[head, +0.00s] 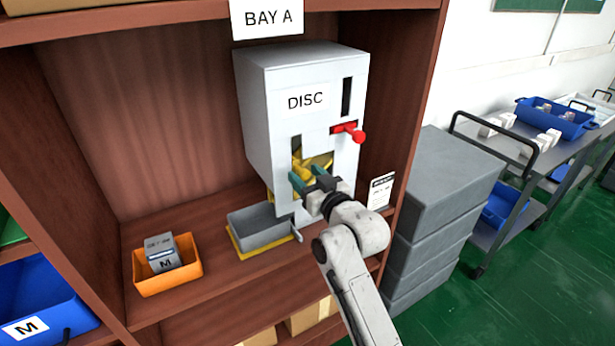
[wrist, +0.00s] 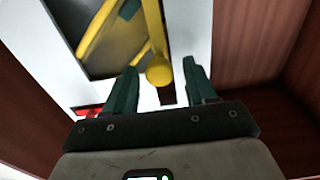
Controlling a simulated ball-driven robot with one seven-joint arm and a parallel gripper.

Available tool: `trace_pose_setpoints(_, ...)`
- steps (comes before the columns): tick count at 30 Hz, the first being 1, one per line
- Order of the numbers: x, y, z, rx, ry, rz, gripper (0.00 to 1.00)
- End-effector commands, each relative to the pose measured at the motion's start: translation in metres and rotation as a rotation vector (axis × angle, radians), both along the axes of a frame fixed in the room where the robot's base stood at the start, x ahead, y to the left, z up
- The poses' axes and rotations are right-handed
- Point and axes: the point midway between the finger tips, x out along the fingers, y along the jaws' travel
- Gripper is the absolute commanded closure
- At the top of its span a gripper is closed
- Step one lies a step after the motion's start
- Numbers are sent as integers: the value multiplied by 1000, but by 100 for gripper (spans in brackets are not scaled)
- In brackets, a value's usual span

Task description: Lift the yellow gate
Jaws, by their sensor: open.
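The yellow gate (head: 318,161) shows in the opening low on the front of the white DISC machine (head: 265,75). In the wrist view its yellow bars (wrist: 98,30) cross the dark opening, and a round yellow knob (wrist: 159,70) sticks out toward me. My gripper (head: 308,176) is in front of the opening and hides part of the gate in the head view. In the wrist view my open gripper (wrist: 160,76) has its green fingers on either side of the knob, with gaps visible on both sides.
A red lever (head: 350,131) sticks out above and right of the opening. A grey tray (head: 262,236) stands below it. An orange bin (head: 170,286) holding a grey box is to the left. The brown cabinet wall (head: 400,110) is close on the right.

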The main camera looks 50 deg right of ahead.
Motion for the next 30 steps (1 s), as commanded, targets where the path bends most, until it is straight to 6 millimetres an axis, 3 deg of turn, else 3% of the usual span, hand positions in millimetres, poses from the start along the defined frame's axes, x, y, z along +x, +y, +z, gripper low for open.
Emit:
trace_pose_setpoints(2, 0, 0, 0, 0, 0, 0, 48)
trace_pose_setpoints(18, 0, 0, 0, 0, 1, 0, 99)
trace_pose_setpoints(30, 0, 0, 4, 0, 0, 0, 100)
